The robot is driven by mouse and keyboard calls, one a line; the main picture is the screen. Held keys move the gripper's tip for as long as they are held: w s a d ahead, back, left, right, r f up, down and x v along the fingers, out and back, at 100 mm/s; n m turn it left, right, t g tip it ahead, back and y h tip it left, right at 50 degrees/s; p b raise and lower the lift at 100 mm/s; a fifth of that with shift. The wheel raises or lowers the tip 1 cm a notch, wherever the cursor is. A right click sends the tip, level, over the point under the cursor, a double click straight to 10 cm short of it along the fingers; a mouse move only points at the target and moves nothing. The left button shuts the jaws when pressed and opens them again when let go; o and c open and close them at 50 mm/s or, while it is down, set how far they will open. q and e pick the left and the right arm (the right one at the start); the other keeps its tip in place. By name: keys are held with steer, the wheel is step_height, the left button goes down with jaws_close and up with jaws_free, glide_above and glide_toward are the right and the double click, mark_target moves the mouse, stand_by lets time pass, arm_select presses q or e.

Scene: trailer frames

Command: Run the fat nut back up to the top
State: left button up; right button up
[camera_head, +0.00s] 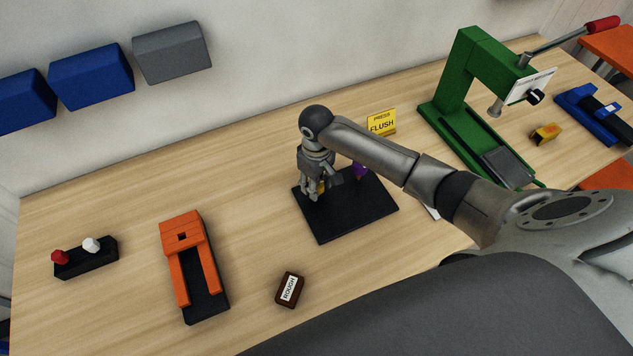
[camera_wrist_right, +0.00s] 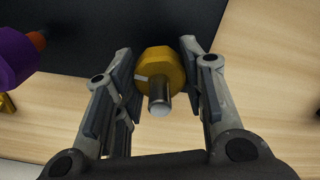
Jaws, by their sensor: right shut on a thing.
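The fat nut (camera_wrist_right: 160,68) is yellow and faceted, and sits around an upright silver rod (camera_wrist_right: 160,104) in the right wrist view. The rod's end sticks out past the nut towards the camera. My right gripper (camera_wrist_right: 160,75) points down, with a finger on each side of the nut, shut on it. In the head view my right gripper (camera_head: 316,192) is over the black base plate (camera_head: 355,222), and only a sliver of yellow (camera_head: 322,187) shows between the fingers. The rod is hidden there. My left gripper is not in view.
A purple part (camera_head: 361,171) stands beside the gripper, also in the wrist view (camera_wrist_right: 15,55). A yellow "PRESS FLUSH" sign (camera_head: 381,122) and green press (camera_head: 458,75) stand behind, right. An orange fixture (camera_head: 181,232) and "ROUGH" block (camera_head: 290,290) lie left and front. Bare wood lies between.

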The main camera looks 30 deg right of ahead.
steer(key=n, duration=0.4)
steer(key=shift+s+f+n, duration=0.25)
steer(key=shift+f+n, duration=0.05)
steer(key=n, duration=0.4)
steer(key=shift+n, duration=0.3)
steer(key=n, duration=0.4)
steer(key=shift+n, duration=0.3)
steer(key=n, duration=1.3)
steer(key=shift+n+b, duration=0.3)
steer(key=n+b, duration=0.1)
steer(key=n, duration=0.4)
steer(key=n+b, duration=0.1)
steer(key=n, duration=0.2)
steer(key=shift+f, duration=0.1)
steer(key=shift+n+b, duration=0.35)
steer(key=shift+n, duration=0.15)
steer(key=n+b, duration=0.3)
steer(key=b, duration=0.3)
steer(key=shift+f, duration=0.1)
steer(key=shift+r+n+b, duration=0.2)
steer(key=shift+n+b, duration=0.2)
steer(key=shift+b, duration=0.45)
